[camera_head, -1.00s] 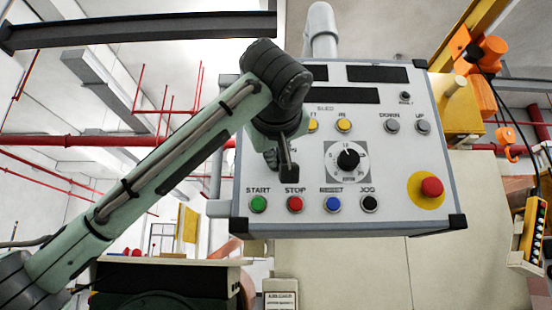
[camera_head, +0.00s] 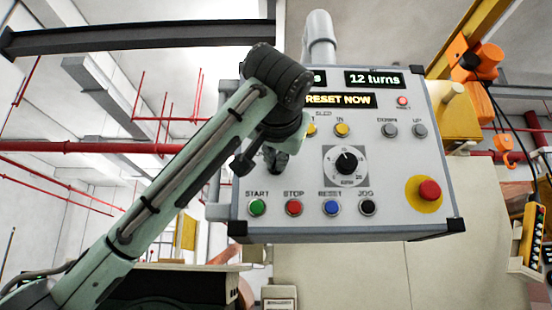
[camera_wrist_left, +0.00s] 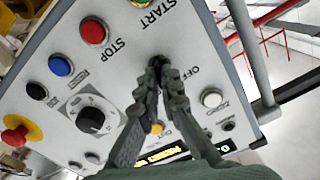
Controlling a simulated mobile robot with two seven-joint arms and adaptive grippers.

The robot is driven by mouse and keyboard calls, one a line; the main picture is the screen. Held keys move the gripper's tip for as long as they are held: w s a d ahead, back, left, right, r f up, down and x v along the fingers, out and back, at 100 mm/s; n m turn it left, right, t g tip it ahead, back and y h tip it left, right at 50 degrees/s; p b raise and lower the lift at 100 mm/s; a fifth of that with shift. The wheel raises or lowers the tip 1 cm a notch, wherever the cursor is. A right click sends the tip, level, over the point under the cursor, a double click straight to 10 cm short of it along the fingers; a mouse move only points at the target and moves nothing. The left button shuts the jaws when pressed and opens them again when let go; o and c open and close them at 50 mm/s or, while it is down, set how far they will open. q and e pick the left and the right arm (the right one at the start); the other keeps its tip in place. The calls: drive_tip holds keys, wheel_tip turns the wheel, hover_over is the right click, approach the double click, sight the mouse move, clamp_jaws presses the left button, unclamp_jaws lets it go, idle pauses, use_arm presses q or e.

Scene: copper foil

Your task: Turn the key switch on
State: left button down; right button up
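The grey control panel (camera_head: 300,222) fills the middle of the head view. My left gripper (camera_head: 276,162) is at its left part, above the START and STOP buttons. In the left wrist view the fingertips (camera_wrist_left: 158,64) come together at the panel face, beside an OFF label. The key switch sits between and behind the fingertips, almost wholly hidden; the fingers look closed on it. Its exact angle cannot be read. The panel displays are lit and read "12 turns" (camera_head: 375,79) and "RESET NOW" (camera_head: 341,100). My right gripper is not in view.
Near the fingers are the green START button (camera_head: 257,207), red STOP button (camera_head: 294,207) and a white button (camera_wrist_left: 212,98). Further right are the blue button (camera_head: 331,207), black dial (camera_head: 347,162) and red mushroom button (camera_head: 429,190). The space in front of the panel's right half is clear.

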use_arm(q)
drive_tip(key=shift+f+m, duration=0.1)
drive_tip(key=shift+m, duration=0.6)
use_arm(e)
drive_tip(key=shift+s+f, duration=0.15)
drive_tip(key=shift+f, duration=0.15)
use_arm(q)
drive_tip(key=c, duration=1.7)
unclamp_jaws()
drive_tip(key=shift+c, duration=0.2)
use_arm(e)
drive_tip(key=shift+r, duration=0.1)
use_arm(q)
drive_tip(key=shift+s, duration=0.15)
drive_tip(key=s, duration=1.1)
drive_tip(key=shift+s, duration=0.4)
